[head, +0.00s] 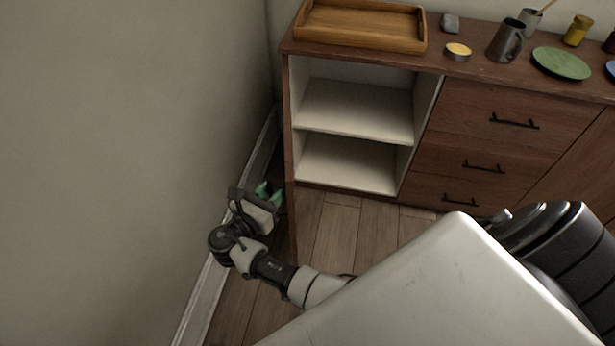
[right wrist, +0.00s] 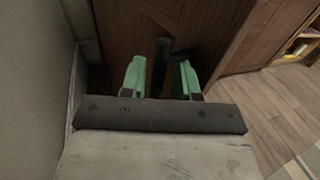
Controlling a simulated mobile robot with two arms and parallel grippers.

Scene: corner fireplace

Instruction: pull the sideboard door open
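The brown wooden sideboard (head: 470,125) stands along the wall. Its left compartment is uncovered and shows empty white shelves. The sideboard door (head: 291,215) stands swung out at the left end, seen nearly edge-on in the head view. Its brown face (right wrist: 120,30) fills the upper part of the right wrist view. My right gripper (head: 270,193) is in the narrow space between door and wall. In the right wrist view, its green fingers (right wrist: 160,78) are apart, on either side of the dark upright door handle (right wrist: 160,65), with small gaps. My left gripper is out of view.
The pale wall (head: 130,150) and its skirting (head: 208,290) are close on the gripper's left. A wooden tray (head: 362,43), a dark mug (head: 506,42) and a green plate (head: 561,64) stand on the sideboard top. Wooden floor (head: 340,235) is clear before the compartment.

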